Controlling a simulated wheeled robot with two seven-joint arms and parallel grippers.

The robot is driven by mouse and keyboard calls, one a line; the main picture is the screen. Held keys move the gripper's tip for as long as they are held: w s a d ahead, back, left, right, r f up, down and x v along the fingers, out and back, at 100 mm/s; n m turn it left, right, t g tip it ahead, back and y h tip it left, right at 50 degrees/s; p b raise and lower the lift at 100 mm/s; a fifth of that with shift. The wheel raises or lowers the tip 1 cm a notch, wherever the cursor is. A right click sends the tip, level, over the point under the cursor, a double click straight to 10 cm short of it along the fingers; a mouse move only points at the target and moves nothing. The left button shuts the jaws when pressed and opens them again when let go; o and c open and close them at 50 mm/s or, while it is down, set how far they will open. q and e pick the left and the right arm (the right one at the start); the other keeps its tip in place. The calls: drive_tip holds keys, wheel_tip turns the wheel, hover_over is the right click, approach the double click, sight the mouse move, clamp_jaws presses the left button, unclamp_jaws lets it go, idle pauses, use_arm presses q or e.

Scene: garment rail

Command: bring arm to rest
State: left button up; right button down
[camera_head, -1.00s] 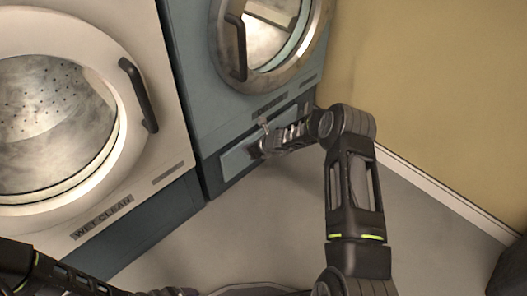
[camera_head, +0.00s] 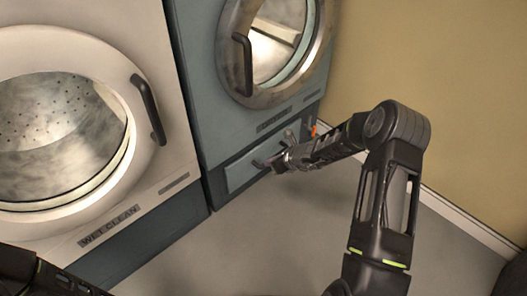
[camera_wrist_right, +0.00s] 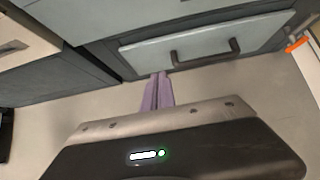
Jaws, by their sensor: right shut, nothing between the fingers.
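My right gripper (camera_head: 268,165) is shut and empty in front of the blue-grey dryer's lower panel (camera_head: 242,171). In the right wrist view its two purple-grey fingers (camera_wrist_right: 157,92) lie together, with nothing between them. Beyond the fingertips is the light panel (camera_wrist_right: 190,38) with a dark bar handle (camera_wrist_right: 206,56); the fingers appear apart from that handle. My right arm comes up from the lower right and bends at the elbow. My left arm shows only at the bottom left corner, and its gripper is out of the picture.
A white washer (camera_head: 165,192) marked WET CLEAN stands at the left. The blue-grey dryer (camera_head: 200,100) has its round door shut. A small orange part (camera_head: 314,131) sits near the dryer's right edge. A tan wall (camera_head: 430,90) is at the right. The grey floor (camera_head: 250,240) is clear.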

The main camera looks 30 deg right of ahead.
drive_tip(key=s+a+f+n+g, duration=0.2)
drive_tip(key=s+a+f+n, duration=0.15)
drive_tip(key=s+n, duration=0.2)
drive_tip(key=s+a+f+n+g+h, duration=0.1)
drive_tip(key=s+a+f+n+g, duration=0.1)
drive_tip(key=s+a+f+n, duration=0.25)
drive_tip(key=s+a+f+n+g, duration=0.1)
drive_tip(key=s+f+n, duration=0.2)
drive_tip(key=s+n, duration=0.4)
drive_tip(key=s+a+r+n+g+y, duration=0.1)
drive_tip(key=s+a+n+g+y, duration=0.1)
drive_tip(key=s+a+n, duration=1.3)
use_arm(q)
wheel_tip(320, 180, up, 34)
drive_tip(key=s+d+p, duration=0.1)
drive_tip(key=s+p, duration=0.1)
drive_tip(key=p, duration=3.1)
drive_tip(key=shift+s+d+g+p, duration=0.3)
drive_tip(key=shift+s+d+p, duration=0.05)
drive_tip(key=shift+d+p, duration=0.05)
use_arm(e)
drive_tip(key=s+a+r, duration=0.1)
drive_tip(key=a+r, duration=0.1)
drive_tip(key=r, duration=1.5)
drive_tip(key=s+a+r+m, duration=0.1)
drive_tip(key=s+a+r, duration=0.1)
drive_tip(key=r, duration=1.5)
drive_tip(key=shift+r+g+y, duration=0.15)
drive_tip(key=shift+g+y, duration=0.15)
drive_tip(key=shift+g, duration=0.1)
